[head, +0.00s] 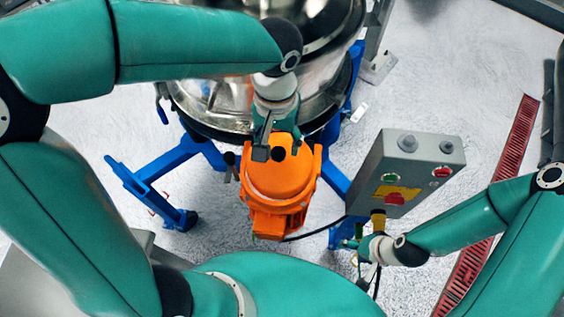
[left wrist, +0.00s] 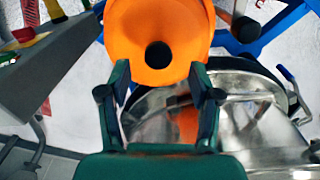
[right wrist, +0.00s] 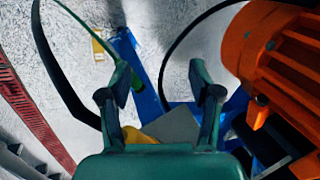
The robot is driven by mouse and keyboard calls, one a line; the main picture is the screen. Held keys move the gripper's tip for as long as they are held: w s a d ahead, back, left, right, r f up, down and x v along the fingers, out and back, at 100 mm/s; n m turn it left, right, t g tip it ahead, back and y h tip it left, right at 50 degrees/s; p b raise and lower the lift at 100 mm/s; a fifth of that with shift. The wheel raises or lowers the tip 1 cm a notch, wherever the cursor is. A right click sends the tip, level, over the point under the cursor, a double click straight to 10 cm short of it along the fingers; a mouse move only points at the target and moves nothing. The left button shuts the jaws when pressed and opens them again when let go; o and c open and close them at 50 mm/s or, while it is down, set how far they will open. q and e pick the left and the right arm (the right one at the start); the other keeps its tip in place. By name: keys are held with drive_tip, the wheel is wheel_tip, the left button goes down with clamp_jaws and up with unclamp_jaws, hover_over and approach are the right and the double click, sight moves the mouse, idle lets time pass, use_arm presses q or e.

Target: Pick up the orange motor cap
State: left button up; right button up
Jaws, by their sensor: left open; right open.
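The orange motor cap (head: 278,178) is the rounded top of the orange motor beside the steel sifter in the head view, with a dark round spot on it. My left gripper (head: 268,150) is over the edge of the cap nearest the sifter. In the left wrist view the cap (left wrist: 158,28) lies just beyond the open fingers (left wrist: 160,85), with nothing between them. My right gripper (head: 352,243) is low near the control box, open and empty. In the right wrist view the finned orange motor side (right wrist: 285,65) is to the right of the open fingers (right wrist: 158,85).
The steel sifter (head: 215,105) stands behind the motor on a blue frame (head: 150,168). A grey control box (head: 408,165) with buttons is to the right. A black cable (head: 322,230) runs from the motor. A red floor grate (head: 505,165) is at far right.

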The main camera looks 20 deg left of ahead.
sight(279, 151)
use_arm(q)
drive_tip(key=shift+d+f+p, duration=0.1)
drive_tip(key=shift+f+p, duration=0.25)
drive_tip(key=shift+f, duration=2)
clamp_jaws()
